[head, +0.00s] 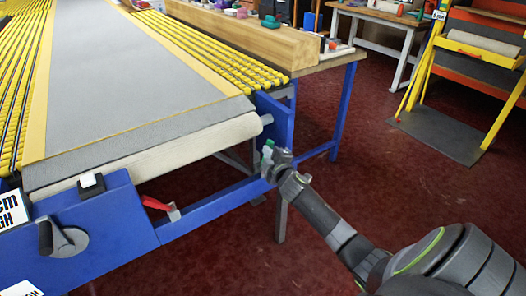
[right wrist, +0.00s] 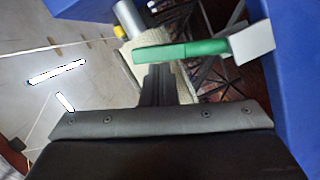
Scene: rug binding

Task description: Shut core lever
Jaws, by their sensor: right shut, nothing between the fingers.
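A green lever (right wrist: 182,50) lies nearly level across the right wrist view, its right end at a pale grey block (right wrist: 252,42) beside a blue panel. A bit of the green also shows in the head view (head: 269,144), at the right end of the roll. My right gripper (head: 270,160) is there, its shut, empty fingers (right wrist: 158,80) just below the green lever in the wrist view. I cannot tell whether they touch it. A red lever (head: 155,203) with a grey bracket (head: 174,213) sits on the blue frame at the left. My left gripper is out of view.
The pale roll (head: 150,152) spans the blue machine frame (head: 110,225), which has a black crank (head: 62,240) at the left. A wooden beam (head: 245,40) lies on the bench behind. The red floor to the right is open, up to a yellow rack (head: 500,110).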

